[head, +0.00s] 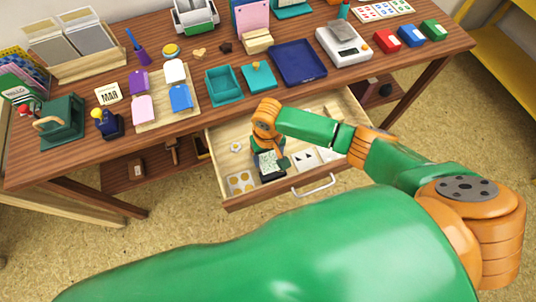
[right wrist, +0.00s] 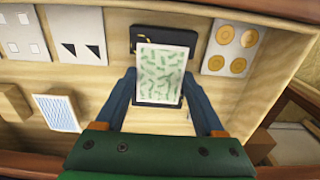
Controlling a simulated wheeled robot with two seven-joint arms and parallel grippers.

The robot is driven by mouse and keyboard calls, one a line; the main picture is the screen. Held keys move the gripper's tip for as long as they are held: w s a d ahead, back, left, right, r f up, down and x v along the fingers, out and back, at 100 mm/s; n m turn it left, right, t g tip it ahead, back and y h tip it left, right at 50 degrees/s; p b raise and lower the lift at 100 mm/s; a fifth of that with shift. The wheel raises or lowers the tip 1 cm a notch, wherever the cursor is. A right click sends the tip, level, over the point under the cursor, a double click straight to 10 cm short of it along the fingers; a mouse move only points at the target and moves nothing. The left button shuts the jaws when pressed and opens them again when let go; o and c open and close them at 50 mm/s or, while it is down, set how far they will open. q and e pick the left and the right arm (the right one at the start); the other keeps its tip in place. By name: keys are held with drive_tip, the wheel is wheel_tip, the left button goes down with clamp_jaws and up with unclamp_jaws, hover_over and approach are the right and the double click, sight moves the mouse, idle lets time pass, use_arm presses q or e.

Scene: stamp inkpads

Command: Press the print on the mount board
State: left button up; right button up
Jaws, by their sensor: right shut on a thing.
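The print (right wrist: 160,70), a pale card with green marks, is between the fingers of my right gripper (right wrist: 162,92) in the right wrist view. It also shows in the head view (head: 268,160). My right gripper (head: 268,158) is shut on it, inside the open drawer. A dark board (right wrist: 145,36), which looks like the mount board, lies behind and partly under the print; its dark edge shows in the head view (head: 272,177). The print covers much of it, and I cannot tell whether the two touch. My left gripper is not in view.
The drawer (head: 225,165) holds cards with black shapes (right wrist: 75,33) and a card with yellow circles (right wrist: 232,46). A blue-striped card (right wrist: 60,112) lies near its wall. The table above (head: 215,68) carries trays, stamps, inkpads and a scale (head: 344,45).

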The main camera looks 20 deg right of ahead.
idle(0.3)
drive_tip(key=o, duration=0.9)
drive_tip(key=shift+c, duration=0.2)
wheel_tip(320, 180, up, 7)
drive_tip(key=p, duration=0.9)
drive_tip(key=shift+r, duration=0.1)
